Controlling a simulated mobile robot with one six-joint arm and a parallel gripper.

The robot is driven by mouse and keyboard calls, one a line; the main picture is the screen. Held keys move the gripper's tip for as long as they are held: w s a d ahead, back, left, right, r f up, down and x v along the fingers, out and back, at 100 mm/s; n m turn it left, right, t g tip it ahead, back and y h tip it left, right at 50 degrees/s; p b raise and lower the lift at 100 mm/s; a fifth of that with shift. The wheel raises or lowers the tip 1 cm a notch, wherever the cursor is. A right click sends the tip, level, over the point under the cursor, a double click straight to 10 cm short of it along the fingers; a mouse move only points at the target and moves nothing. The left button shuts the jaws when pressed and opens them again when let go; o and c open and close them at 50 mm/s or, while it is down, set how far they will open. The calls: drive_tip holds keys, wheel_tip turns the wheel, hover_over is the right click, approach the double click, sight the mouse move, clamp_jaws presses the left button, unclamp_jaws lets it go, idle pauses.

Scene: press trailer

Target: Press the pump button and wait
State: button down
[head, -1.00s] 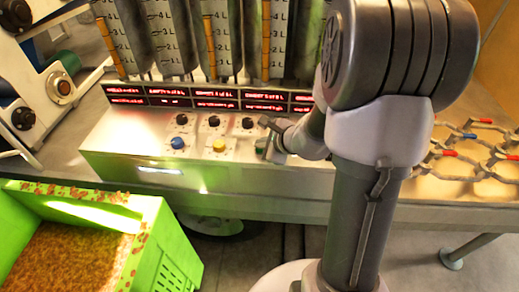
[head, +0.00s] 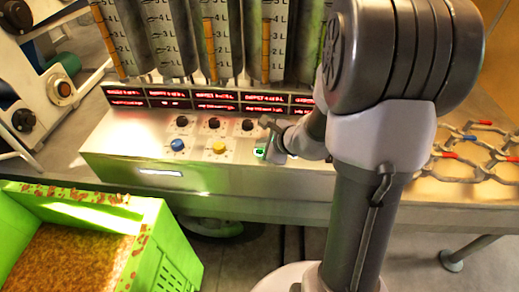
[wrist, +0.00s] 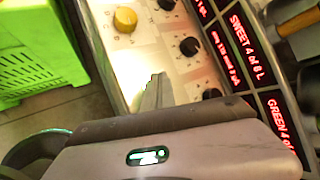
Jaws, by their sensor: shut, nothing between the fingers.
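My gripper (head: 268,140) is shut and empty, with its tip at the green button (head: 258,152) on the sloped control panel (head: 110,140). The green button is lit and partly hidden by the fingers; I cannot tell how far in it is. To its left are a yellow button (head: 219,147) and a blue button (head: 177,145). In the wrist view the closed fingertips (wrist: 153,90) point at the panel, with only a sliver of green beyond them. The yellow button also shows there (wrist: 125,19).
Black knobs (head: 214,123) sit in a row above the buttons. Red-lit displays (head: 210,99) and graduated tanks (head: 180,40) stand behind. A green crate (head: 165,235) of orange-brown contents is at the lower left. A grey lattice (head: 470,150) lies at the right.

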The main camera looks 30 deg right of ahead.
drive_tip(key=shift+r, duration=0.25)
drive_tip(key=shift+r, duration=0.1)
drive_tip(key=shift+r+p, duration=2)
drive_tip(key=shift+r, duration=0.45)
wheel_tip(320, 180, up, 10)
drive_tip(key=p, duration=0.8)
hover_over(261, 153)
